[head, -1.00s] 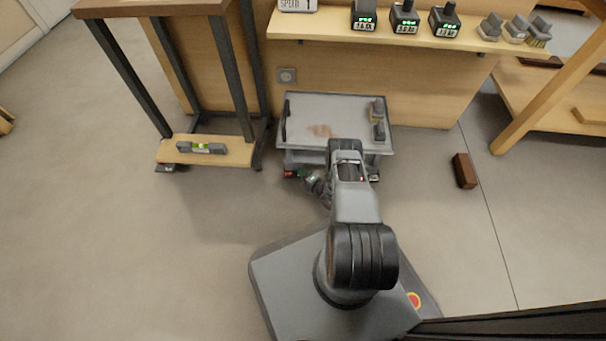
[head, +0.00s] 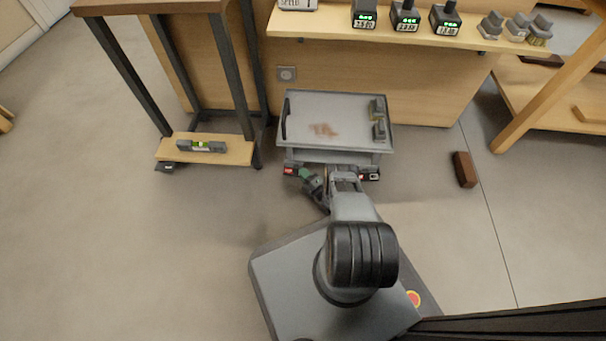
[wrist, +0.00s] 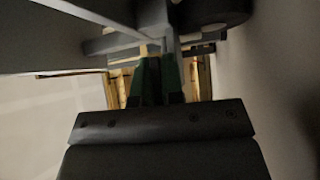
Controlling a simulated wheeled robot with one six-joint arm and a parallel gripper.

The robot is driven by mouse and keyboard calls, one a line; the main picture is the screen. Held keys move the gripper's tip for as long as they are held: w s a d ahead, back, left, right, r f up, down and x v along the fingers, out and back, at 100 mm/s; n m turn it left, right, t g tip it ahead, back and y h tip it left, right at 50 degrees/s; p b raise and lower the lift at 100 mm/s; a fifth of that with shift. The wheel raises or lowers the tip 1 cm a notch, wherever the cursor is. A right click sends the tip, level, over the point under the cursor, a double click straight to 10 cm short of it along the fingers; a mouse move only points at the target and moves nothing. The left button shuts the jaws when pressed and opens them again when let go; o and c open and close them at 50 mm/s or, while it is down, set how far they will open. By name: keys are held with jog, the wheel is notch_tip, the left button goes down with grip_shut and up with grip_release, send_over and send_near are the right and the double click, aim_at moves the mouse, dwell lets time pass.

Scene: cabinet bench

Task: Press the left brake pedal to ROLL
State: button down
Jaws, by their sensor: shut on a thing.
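A low grey cart (head: 345,104) stands against the bench front. The left brake pedal (head: 289,170), with a red part, shows below its front left corner. A second pedal (head: 372,176), with red and white parts, shows at the front right corner. Lettering on both is too small to read. My gripper (head: 304,174) is low at the cart's front left, with its green fingers at the left pedal. In the wrist view the fingers (wrist: 159,82) are close together, with a thin grey part between them beneath the cart frame. The contact is partly hidden.
The cart top carries small grey blocks (head: 379,130) and a brown stain (head: 323,130). A stand with a level (head: 201,146) is on the left. A brown brick (head: 465,170) lies on the floor at right. Open floor lies left of my base.

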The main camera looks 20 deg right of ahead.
jog(key=c, duration=1.2)
grip_release()
jog(key=shift+c, duration=0.2)
jog(key=shift+r, duration=0.15)
